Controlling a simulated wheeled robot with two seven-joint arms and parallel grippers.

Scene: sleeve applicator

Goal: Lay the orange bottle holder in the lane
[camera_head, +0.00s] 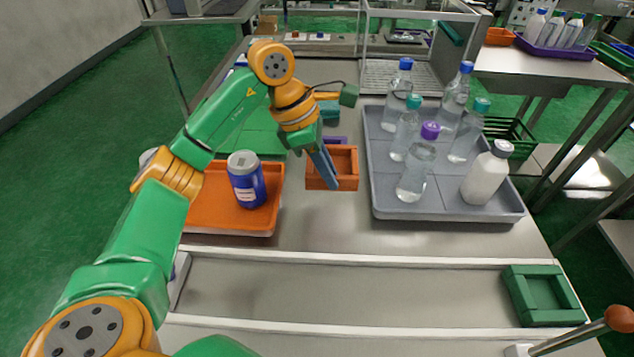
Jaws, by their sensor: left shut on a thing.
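The orange bottle holder (345,165) is a small open square frame near the middle of the table, between the orange tray and the grey tray. My left gripper (325,172) points down at its left side, with its blue fingers shut on the holder's wall. I cannot tell whether the holder is lifted off the table. The lane (340,292) is a long grey channel between two white rails across the front of the table. A green holder (541,296) lies at its right end. My right gripper is not in view.
A grey tray (385,207) with several clear bottles and a white bottle (487,174) stands at the right. A lever with an orange knob (619,318) rises at the front right corner.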

